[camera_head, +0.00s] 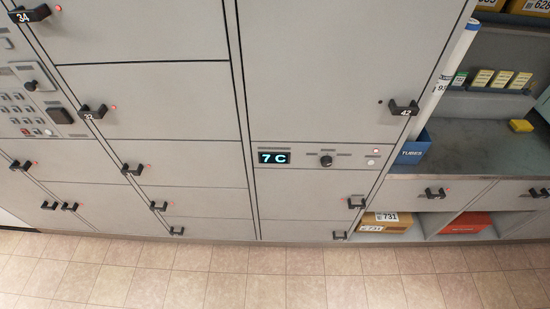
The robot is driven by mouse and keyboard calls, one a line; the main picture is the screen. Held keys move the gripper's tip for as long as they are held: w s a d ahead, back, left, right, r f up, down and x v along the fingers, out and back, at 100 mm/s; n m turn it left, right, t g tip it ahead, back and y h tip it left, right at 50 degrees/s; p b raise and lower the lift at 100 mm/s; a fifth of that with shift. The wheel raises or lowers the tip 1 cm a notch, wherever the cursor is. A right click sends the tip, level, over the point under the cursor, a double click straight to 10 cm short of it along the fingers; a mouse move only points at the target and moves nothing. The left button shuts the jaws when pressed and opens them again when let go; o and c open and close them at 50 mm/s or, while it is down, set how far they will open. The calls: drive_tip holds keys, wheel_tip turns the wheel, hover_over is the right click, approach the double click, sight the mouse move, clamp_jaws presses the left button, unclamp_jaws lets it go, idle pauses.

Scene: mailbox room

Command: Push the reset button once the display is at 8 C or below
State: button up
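The display (274,157) is a dark panel with cyan characters reading "7 C". It sits at the left of a narrow control strip between the tall locker door above and a lower door. A dark round knob (326,160) is right of the display. Farther right is a small pale round button (371,162), with a small red light (376,151) just above it. I cannot read the small labels, so I cannot confirm that the pale button is the reset. My gripper is not in view.
Grey locker doors with black handles, such as one marked 42 (403,108), surround the strip. A keypad panel (28,105) is at left. A blue box marked TUBES (411,152) stands close right of the strip. The tiled floor (240,275) in front is clear.

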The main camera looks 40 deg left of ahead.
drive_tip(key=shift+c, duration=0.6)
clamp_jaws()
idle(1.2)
